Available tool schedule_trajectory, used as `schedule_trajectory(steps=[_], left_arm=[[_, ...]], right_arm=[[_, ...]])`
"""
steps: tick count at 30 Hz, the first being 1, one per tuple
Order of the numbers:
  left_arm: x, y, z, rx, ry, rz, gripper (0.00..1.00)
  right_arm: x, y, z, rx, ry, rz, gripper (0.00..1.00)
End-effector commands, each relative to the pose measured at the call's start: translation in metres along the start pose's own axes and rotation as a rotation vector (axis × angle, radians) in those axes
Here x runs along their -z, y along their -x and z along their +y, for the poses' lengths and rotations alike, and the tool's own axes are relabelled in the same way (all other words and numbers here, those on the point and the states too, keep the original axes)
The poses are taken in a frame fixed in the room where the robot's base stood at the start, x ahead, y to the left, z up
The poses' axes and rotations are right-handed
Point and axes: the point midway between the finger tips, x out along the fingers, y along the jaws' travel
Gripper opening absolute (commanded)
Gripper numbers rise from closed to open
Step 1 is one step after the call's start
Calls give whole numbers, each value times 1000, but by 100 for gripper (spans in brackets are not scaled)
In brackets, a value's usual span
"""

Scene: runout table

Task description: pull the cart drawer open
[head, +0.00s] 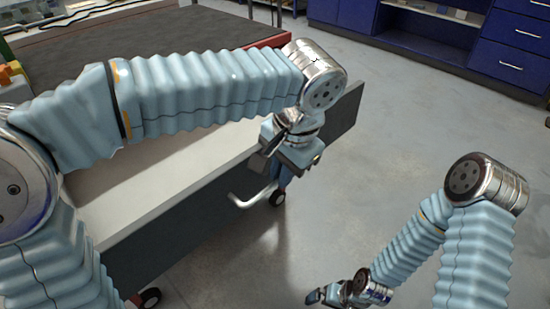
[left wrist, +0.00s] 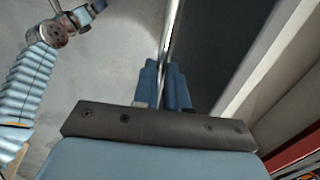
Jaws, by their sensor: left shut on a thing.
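The cart drawer has a dark grey front (head: 180,235) and a pale interior (head: 120,182). It stands out from under the cart's dark top, so it is at least partly open. Its bent metal handle (head: 252,197) runs along the front. My left gripper (head: 284,172) is at this handle, shut on it. In the left wrist view the blue fingers (left wrist: 166,88) close around the bar (left wrist: 171,35), beside the dark drawer front (left wrist: 205,60). My right gripper (head: 322,295) is low at the bottom, away from the drawer; its jaws are too small to read.
The cart (head: 268,42) has a dark top with a red edge. Blue cabinets (head: 480,52) stand at the back right. The grey floor between cart and cabinets is clear.

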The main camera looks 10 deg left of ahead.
Motion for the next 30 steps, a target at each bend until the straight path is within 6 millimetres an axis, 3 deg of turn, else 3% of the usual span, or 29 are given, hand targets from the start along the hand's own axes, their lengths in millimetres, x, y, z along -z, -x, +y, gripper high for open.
schedule_trajectory(steps=[6, 18, 19, 23, 30], left_arm=[[0, 3, 12, 0, -1, 1, 0], [0, 3, 13, 0, 0, 2, 0], [0, 3, 13, 0, 0, 2, 16], [0, 3, 13, 0, 0, 2, 35], [0, 3, 13, 0, 0, 1, 38]], right_arm=[[0, 2, -1, 0, 1, 0, 100], [0, 2, -1, 0, 1, 0, 100], [0, 2, -1, 0, 1, 0, 100], [0, 2, -1, 0, 1, 0, 100], [0, 2, -1, 0, 1, 0, 100]])
